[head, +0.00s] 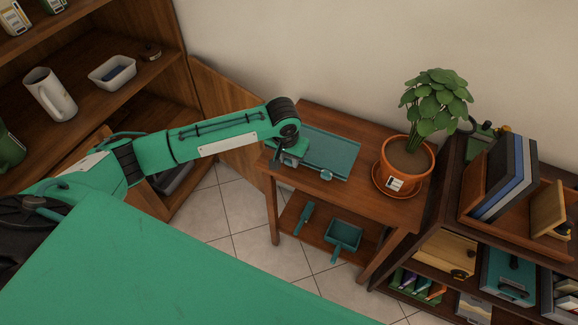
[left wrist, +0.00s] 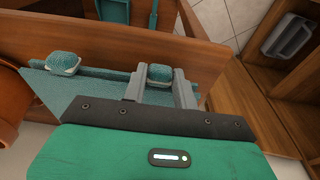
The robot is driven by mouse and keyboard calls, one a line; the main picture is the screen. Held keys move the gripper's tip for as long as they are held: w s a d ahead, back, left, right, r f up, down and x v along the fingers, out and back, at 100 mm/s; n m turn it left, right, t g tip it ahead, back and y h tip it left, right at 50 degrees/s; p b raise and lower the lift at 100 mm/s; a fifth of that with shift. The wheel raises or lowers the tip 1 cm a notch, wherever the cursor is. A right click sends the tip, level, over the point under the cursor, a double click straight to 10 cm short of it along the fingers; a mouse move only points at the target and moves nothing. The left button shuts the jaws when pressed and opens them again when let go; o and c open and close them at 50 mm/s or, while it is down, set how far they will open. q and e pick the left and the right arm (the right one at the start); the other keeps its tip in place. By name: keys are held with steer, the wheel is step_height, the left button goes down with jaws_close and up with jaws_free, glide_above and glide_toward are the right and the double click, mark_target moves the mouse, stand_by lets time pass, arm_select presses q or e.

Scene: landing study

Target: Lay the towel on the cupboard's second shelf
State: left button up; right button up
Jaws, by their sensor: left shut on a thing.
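The towel (head: 335,152) is a flat teal sheet on top of the small wooden table at the centre. It has two rounded lumps along its near edge. In the left wrist view the sheet (left wrist: 80,93) lies under the fingers, and one lump stands free to the left. My left gripper (head: 283,163) is at the towel's left end; in the left wrist view its fingers (left wrist: 160,82) are shut around the other lump. My right gripper is out of view. The cupboard (head: 178,75) stands at the left, with open shelves partly hidden by my left arm.
A potted plant (head: 407,155) stands close to the towel's right. A white mug (head: 50,95) and a white tub (head: 112,72) occupy a cupboard shelf. A teal dustpan (head: 344,236) lies on the table's lower shelf. A bookcase (head: 440,205) is at the right.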

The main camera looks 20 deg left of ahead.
mark_target(289, 165)
arm_select(q)
step_height(289, 165, down, 4)
steer(key=shift+f, duration=0.25)
steer(key=o, duration=0.9)
